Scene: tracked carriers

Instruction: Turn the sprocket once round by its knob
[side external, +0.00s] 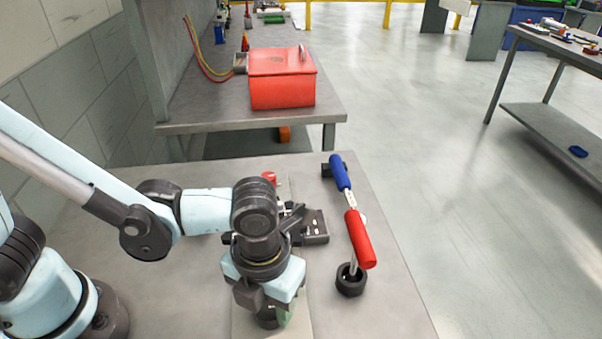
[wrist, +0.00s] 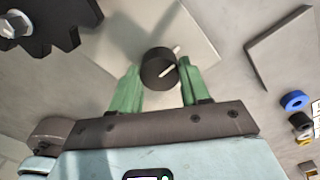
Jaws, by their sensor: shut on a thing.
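A round black knob (wrist: 157,70) with a white line on its top shows in the wrist view, over a light grey plate (wrist: 195,35). My gripper (wrist: 158,66) has its green fingers on either side of the knob and is shut on it. The white line points up and right, toward the right finger. A dark toothed part that looks like the sprocket (wrist: 60,18) is cut off at the top left, with a bolt head on it. In the side view my gripper (side external: 272,317) points down at the bench's near part; my wrist hides the knob and sprocket there.
A red box (side external: 282,78) stands on the far bench. The bench's right front is clear.

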